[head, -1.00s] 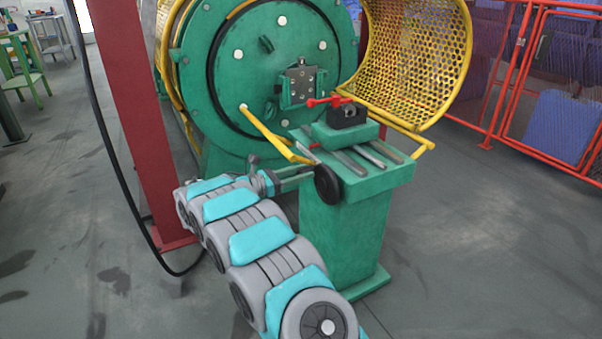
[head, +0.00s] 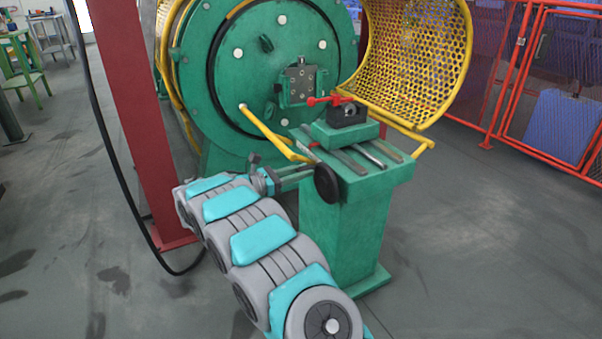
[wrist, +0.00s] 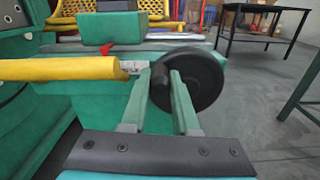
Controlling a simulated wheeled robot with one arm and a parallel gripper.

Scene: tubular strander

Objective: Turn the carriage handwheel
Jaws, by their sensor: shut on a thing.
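The carriage handwheel (head: 327,184) is a black disc on the left side of the green carriage pedestal. In the wrist view the handwheel (wrist: 205,82) stands just beyond my fingertips, with a dark knob at its left side. My gripper (head: 308,172) reaches it from the left in the head view. In the wrist view my gripper (wrist: 166,78) has its two green fingers on either side of the knob and is shut on it. The fingers hide part of the wheel's lower left.
The green carriage (head: 385,180) carries metal rails and a black block with a red lever (head: 330,100). A yellow bar (wrist: 60,69) lies close left of my fingers. A yellow perforated guard (head: 415,60) hangs open behind.

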